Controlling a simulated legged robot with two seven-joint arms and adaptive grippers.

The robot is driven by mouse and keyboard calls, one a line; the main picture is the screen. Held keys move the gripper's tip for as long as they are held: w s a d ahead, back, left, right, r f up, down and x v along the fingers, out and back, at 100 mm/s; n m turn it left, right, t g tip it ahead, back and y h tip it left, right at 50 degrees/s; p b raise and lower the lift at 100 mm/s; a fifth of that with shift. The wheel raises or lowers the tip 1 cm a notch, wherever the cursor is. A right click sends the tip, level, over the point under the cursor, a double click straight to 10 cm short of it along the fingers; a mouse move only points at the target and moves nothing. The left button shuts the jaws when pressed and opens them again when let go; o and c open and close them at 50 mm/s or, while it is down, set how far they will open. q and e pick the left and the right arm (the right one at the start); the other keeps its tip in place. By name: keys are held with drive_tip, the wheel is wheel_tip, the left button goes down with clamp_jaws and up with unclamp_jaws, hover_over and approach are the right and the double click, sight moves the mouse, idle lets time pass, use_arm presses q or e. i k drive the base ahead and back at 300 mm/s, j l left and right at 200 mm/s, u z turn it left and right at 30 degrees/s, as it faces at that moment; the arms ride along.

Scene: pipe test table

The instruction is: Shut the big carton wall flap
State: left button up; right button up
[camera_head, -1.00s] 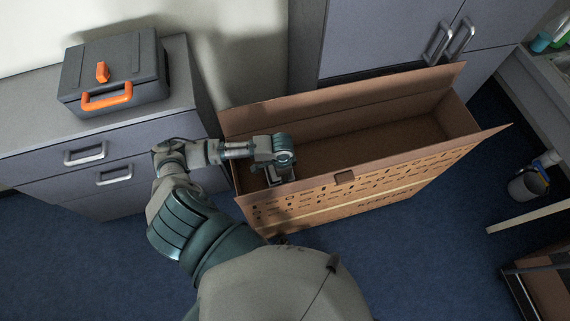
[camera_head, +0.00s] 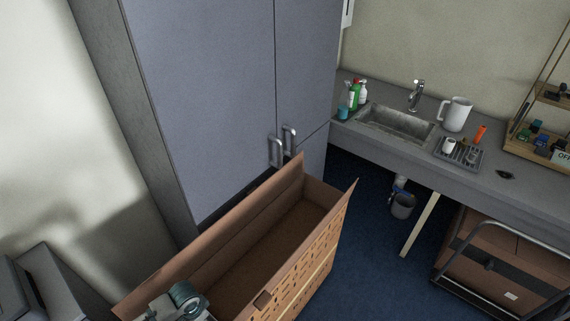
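The big brown carton (camera_head: 265,262) stands on the floor at the bottom middle, open at the top, and I see down into it. Its long far wall flap (camera_head: 215,243) stands up along the cabinet side. Its near wall flap (camera_head: 322,226) leans outward on the right, above the wall with punched holes. My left gripper (camera_head: 178,303) is at the lower left end of the carton, over the opening near the far flap. The lower picture edge cuts it off and its fingers cannot be made out. My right gripper is not in view.
A tall grey cabinet (camera_head: 205,90) stands close behind the carton, its handles (camera_head: 282,147) near the far flap. A counter with a sink (camera_head: 398,124) runs along the right. Blue floor (camera_head: 365,270) is free right of the carton.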

sight(189, 259)
drive_tip(key=k+j, duration=0.8)
drive_tip(key=j, duration=0.15)
